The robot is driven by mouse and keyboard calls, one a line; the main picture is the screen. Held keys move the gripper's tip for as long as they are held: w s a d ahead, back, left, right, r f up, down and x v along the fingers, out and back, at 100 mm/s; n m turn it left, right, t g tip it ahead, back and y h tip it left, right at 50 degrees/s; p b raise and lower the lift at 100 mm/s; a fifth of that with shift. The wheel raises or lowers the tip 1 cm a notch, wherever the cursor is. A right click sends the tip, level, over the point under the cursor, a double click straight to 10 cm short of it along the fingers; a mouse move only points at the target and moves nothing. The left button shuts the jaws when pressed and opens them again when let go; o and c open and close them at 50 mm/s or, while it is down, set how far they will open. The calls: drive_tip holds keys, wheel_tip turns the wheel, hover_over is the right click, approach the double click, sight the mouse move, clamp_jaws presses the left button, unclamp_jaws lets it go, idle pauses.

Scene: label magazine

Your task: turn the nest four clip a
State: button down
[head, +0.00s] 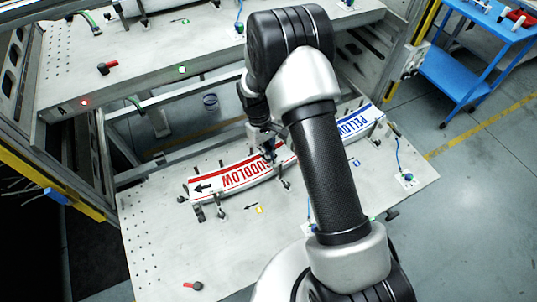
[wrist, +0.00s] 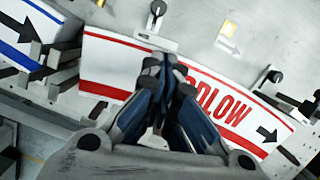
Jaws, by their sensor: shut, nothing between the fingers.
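A curved white plate with red "LUDLOW" lettering and a black arrow (head: 228,178) lies on the lower grey table. It also fills the middle of the wrist view (wrist: 110,65). My gripper (wrist: 165,62) is shut and empty over this plate, its fingertips close to a small metal clip (wrist: 154,40) at the plate's edge. I cannot tell whether they touch. Another clip with a black knob (wrist: 272,79) stands along the same edge to the right. No number marks which clip is nest four clip a. In the head view my gripper (head: 268,153) is partly hidden by my arm.
A blue-lettered plate (head: 356,122) lies right of the red one, partly behind my arm. Clips and posts stand along both plates. A red-handled part (head: 193,286) lies at the table's front. An upper shelf (head: 150,75) crosses behind. The table's front left is mostly clear.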

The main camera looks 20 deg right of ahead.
drive_tip(key=shift+s+a+n, duration=0.2)
drive_tip(key=shift+s+n, duration=0.05)
drive_tip(key=shift+n, duration=0.55)
drive_tip(key=shift+s+a+n+t+h+p, duration=0.15)
drive_tip(key=shift+s+n+h+p, duration=0.1)
drive_tip(key=shift+n, duration=0.45)
drive_tip(key=shift+s+a+n+t+h+p, duration=0.15)
drive_tip(key=shift+s+n, duration=0.1)
drive_tip(key=shift+n, duration=0.45)
drive_tip(key=shift+s+d+n+t+h, duration=0.15)
drive_tip(key=shift+s+n+t, duration=0.4)
drive_tip(key=shift+n, duration=1.3)
drive_tip(key=shift+s+d+n+t+h, duration=0.1)
drive_tip(key=shift+s+d+n+t, duration=0.15)
drive_tip(key=shift+s+n, duration=1.05)
drive_tip(key=shift+s+d+n+t+h, duration=0.15)
drive_tip(key=shift+n+t, duration=0.25)
drive_tip(key=shift+n, duration=1.95)
drive_tip(key=shift+s+d+b, duration=0.15)
drive_tip(key=shift+s+b, duration=0.1)
drive_tip(key=shift+b, duration=0.2)
